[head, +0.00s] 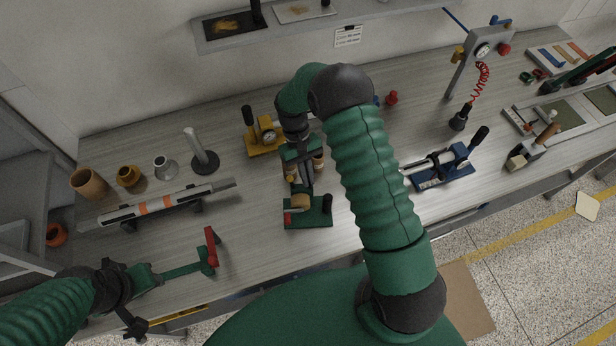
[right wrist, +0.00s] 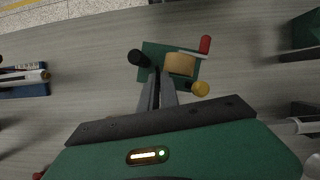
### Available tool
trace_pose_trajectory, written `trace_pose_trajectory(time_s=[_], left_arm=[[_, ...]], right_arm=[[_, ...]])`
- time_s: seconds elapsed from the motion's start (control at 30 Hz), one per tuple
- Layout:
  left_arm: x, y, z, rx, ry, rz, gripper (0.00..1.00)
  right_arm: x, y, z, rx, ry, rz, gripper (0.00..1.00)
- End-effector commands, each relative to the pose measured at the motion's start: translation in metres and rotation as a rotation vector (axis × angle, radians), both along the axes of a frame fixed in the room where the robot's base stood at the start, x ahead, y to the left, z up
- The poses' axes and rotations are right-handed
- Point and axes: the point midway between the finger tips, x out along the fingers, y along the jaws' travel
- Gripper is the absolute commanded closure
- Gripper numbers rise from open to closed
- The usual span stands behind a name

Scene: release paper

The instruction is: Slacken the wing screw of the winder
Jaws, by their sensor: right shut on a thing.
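The winder (head: 318,213) is a small green base with a tan roll (right wrist: 180,63), a red handle (right wrist: 205,45) and a black upright cylinder (right wrist: 138,58). It stands near the front middle of the table. My right gripper (right wrist: 159,82) points down over it, its fingers close together and shut on a small part between the black cylinder and the roll. The fingers hide that part, so I cannot make out the wing screw's shape. A yellow knob (right wrist: 200,88) shows right of the fingers. My left arm is at lower left; its finger opening is unclear.
A yellow gauge device (head: 265,137) stands behind the winder. A blue-based device (head: 443,170) is at right. A long grey bar tool (head: 165,205) lies at left. Bare table lies between.

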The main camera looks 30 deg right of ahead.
Motion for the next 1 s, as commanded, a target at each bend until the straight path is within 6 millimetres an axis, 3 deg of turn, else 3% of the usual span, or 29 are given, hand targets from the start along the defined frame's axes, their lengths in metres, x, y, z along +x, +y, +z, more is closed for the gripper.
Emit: trace_pose_trajectory(time_s=[0.6,1.0], left_arm=[[0.0000,0.0000,-0.0019,0.000,0.000,0.000,0.60],[0.0000,0.0000,0.0000,0.000,0.000,0.000,0.60]], right_arm=[[-0.0010,0.0063,0.0001,0.002,-0.001,0.581,1.00],[-0.0024,0.0076,-0.0002,0.002,-0.001,0.845,1.00]])
